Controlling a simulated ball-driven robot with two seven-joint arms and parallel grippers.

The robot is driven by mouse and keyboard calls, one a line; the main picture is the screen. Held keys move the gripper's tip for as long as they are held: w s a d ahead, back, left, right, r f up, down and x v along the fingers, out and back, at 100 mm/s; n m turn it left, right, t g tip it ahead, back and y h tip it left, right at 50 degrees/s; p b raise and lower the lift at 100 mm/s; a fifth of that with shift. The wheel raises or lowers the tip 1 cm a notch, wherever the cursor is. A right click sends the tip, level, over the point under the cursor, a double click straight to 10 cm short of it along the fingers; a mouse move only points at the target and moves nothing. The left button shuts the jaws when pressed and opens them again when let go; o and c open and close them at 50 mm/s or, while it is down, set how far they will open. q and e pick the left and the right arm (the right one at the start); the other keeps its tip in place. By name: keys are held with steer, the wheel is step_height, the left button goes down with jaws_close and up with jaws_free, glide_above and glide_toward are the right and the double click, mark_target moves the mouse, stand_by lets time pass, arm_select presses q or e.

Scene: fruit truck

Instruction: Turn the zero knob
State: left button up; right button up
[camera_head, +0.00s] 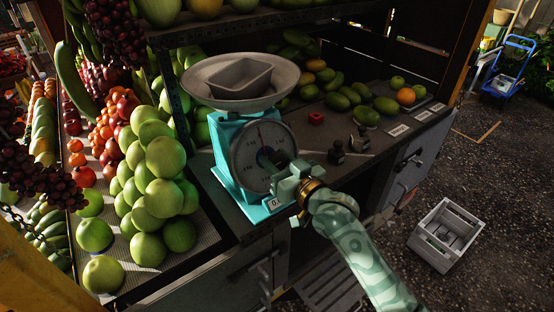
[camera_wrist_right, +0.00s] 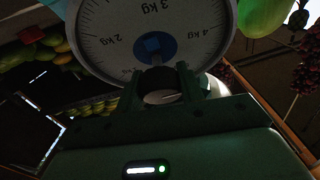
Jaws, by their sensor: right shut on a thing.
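A teal scale (camera_head: 229,178) with a round dial (camera_head: 250,145) stands on the dark counter and carries a wide pan (camera_head: 240,85). My right gripper (camera_head: 279,169) is at the dial's lower right. In the wrist view its two fingers (camera_wrist_right: 158,86) are on both sides of the dark round zero knob (camera_wrist_right: 160,80), shut on it. The fingers hide part of the knob. My left gripper is not in view.
A grey tray (camera_head: 240,78) sits in the pan. Green fruit (camera_head: 163,157) is heaped left of the scale. Small dark weights (camera_head: 337,152) and a red block (camera_head: 316,118) lie on the counter to the right. A grey crate (camera_head: 446,235) is on the ground.

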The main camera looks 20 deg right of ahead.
steer(key=shift+n+y, duration=0.3)
steer(key=shift+n, duration=0.4)
steer(key=o, duration=1)
steer(key=shift+s, duration=0.1)
steer(key=v, duration=1.6)
steer(key=shift+d+r, duration=0.1)
steer(key=shift+d, duration=0.1)
